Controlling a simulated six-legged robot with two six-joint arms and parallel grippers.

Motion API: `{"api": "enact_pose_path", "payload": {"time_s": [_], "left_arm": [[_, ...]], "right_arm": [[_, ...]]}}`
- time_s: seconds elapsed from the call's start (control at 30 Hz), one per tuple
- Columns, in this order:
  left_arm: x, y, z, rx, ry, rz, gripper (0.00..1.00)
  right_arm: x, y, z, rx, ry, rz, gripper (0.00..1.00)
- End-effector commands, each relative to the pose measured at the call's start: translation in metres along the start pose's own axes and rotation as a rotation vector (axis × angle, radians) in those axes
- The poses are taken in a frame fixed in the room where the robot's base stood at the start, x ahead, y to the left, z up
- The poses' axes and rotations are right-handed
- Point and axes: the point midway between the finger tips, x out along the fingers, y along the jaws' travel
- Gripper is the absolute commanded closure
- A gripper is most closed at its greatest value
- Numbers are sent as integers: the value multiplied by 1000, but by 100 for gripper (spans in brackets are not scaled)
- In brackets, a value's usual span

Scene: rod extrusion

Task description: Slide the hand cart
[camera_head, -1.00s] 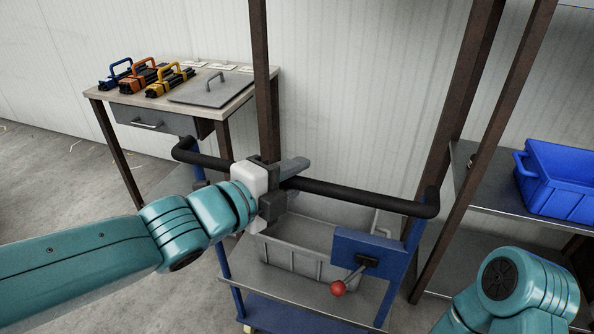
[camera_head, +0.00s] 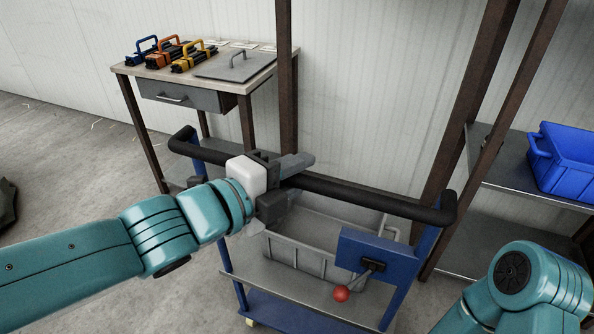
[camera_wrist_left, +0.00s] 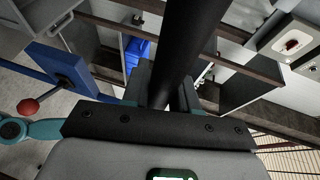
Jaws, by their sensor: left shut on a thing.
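The hand cart has a blue frame (camera_head: 414,262), a black push bar (camera_head: 365,194) and a grey bin on its shelf (camera_head: 262,276). My left gripper (camera_head: 282,180) is shut on the push bar, left of its middle. In the left wrist view the black bar (camera_wrist_left: 190,45) runs between the fingers. A blue panel (camera_head: 372,258) with a red-knobbed lever (camera_head: 341,293) sits at the cart's right side. My right arm shows at the lower right of the head view, but its gripper is out of view.
A workbench (camera_head: 250,88) with blue, orange and yellow-handled tools and a grey lidded plate (camera_head: 235,64) stands behind at left. A rack with brown posts (camera_head: 288,90) and a blue crate (camera_head: 566,165) stands behind and right. Grey floor is open at left.

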Motion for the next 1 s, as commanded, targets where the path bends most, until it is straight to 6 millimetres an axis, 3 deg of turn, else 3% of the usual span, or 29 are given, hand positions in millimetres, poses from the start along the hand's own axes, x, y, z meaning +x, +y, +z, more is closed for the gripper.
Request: {"api": "enact_pose_path", "payload": {"time_s": [0.3, 0.33, 0.37, 0.83, 1.0], "left_arm": [[0, 1, 0, 1, 1, 2, 100], [0, 1, 0, 1, 1, 2, 62], [0, 1, 0, 1, 1, 2, 52], [-4, -1, -1, 0, 0, -1, 52], [-27, -5, 0, 0, -3, -2, 52]], "right_arm": [[0, 0, 0, 0, 0, 0, 57], [0, 0, 0, 0, 0, 0, 57], [0, 0, 0, 0, 0, 0, 57], [-1, 0, 0, 0, 0, 0, 57], [-15, -6, 0, 0, 0, 0, 57]]}}
